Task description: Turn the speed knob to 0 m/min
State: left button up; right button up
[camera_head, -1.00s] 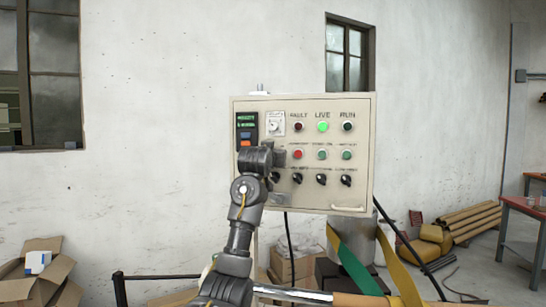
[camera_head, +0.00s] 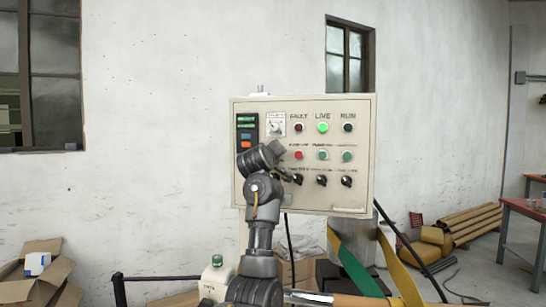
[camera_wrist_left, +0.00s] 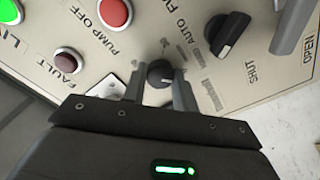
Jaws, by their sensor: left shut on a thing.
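The speed knob (camera_wrist_left: 160,75) is a small round black knob with scale marks around it, seen in the left wrist view. The two fingers of my left gripper (camera_head: 282,172) are shut on it from both sides. A pale line shows on the knob, but the marks are too blurred to read its setting. In the head view my gripper hides the knob, at the lower left of the beige control panel (camera_head: 362,150). A small display (camera_head: 246,121) with green text sits at the panel's upper left; its text is unreadable. My right gripper is not in view.
The green LIVE lamp (camera_head: 323,127) is lit. The red PUMP OFF button (camera_wrist_left: 116,12) and a black selector (camera_wrist_left: 234,32) are close to my fingers. More buttons and selectors fill the panel's right side. Yellow and green straps (camera_head: 355,262) hang below right.

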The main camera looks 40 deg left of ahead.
pick_arm(q)
jog(key=shift+n, duration=0.5)
jog(key=o, duration=1)
jog(key=shift+c, duration=0.2)
jog(key=b+v, duration=0.4)
jog(key=v, duration=0.6)
jog(key=shift+s+d, duration=0.15)
jog(key=shift+s, duration=0.2)
